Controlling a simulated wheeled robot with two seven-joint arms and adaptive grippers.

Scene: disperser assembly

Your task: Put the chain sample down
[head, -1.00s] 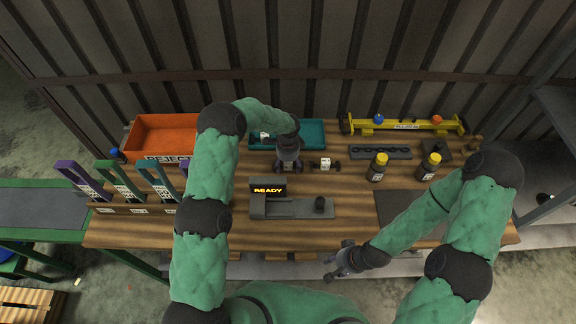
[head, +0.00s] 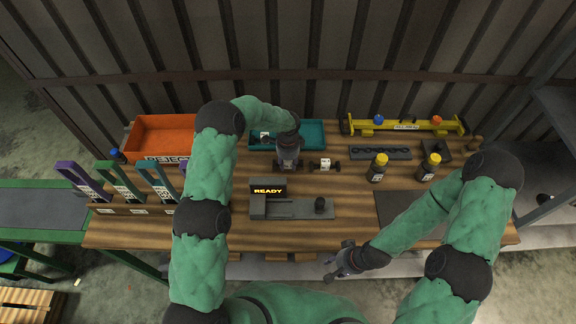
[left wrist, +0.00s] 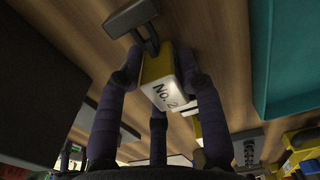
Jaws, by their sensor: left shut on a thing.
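My left gripper (head: 288,167) is over the middle of the wooden bench, in front of the teal tray (head: 315,134). In the left wrist view its dark fingers (left wrist: 160,95) are closed around the chain sample (left wrist: 168,85), a yellowish block with a white "No. 2" label and a dark link at its end. The sample is close to the wood; I cannot tell whether it touches. In the head view the gripper mostly hides it. Another labelled sample (head: 325,165) lies just to the right. My right gripper (head: 341,262) is empty and appears open in front of the bench's front edge.
A grey device with a "READY" screen (head: 268,190) stands nearer. An orange reject bin (head: 165,134) is at the back left. Colored upright tools (head: 120,180) are at the left.

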